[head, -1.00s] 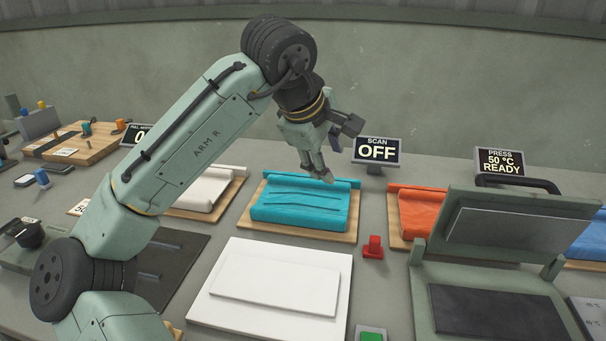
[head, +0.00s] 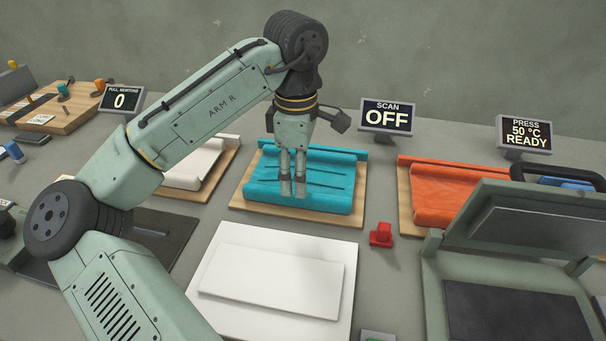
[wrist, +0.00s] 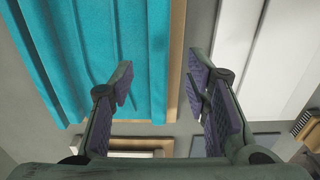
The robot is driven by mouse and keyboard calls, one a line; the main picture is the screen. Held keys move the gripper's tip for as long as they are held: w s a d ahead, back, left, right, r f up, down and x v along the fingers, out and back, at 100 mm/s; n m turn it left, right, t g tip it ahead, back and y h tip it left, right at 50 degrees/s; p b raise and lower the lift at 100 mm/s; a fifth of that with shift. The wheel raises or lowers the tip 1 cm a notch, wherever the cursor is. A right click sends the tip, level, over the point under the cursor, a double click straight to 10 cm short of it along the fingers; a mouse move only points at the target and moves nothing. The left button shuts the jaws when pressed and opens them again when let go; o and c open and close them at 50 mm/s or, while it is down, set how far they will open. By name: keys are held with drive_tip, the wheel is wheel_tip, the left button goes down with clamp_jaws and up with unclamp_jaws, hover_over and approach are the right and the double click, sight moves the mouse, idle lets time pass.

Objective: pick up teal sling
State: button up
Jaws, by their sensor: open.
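The teal sling (head: 332,180) lies folded on a wooden board (head: 262,215), with a rolled edge along its back and dark creases across its top. My gripper (head: 293,190) hangs pointing down in front of the sling in the head view and covers part of it. There the teal sling (wrist: 85,55) fills the upper left, beyond the left finger. I cannot tell how high the fingertips are above the cloth.
A white slab (head: 225,290) lies in front of the sling. A red switch (head: 381,235) stands to its right. An orange sling (head: 460,190) lies farther right, near the open press (head: 520,225). A white sling (head: 195,172) lies to the left. The SCAN sign (head: 388,117) stands behind.

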drive_tip(key=f, duration=0.4)
drive_tip(key=shift+w+a+p, duration=0.1)
drive_tip(key=shift+a+p, duration=0.1)
drive_tip(key=shift+p, duration=0.2)
drive_tip(key=shift+c, duration=0.3)
clamp_jaws()
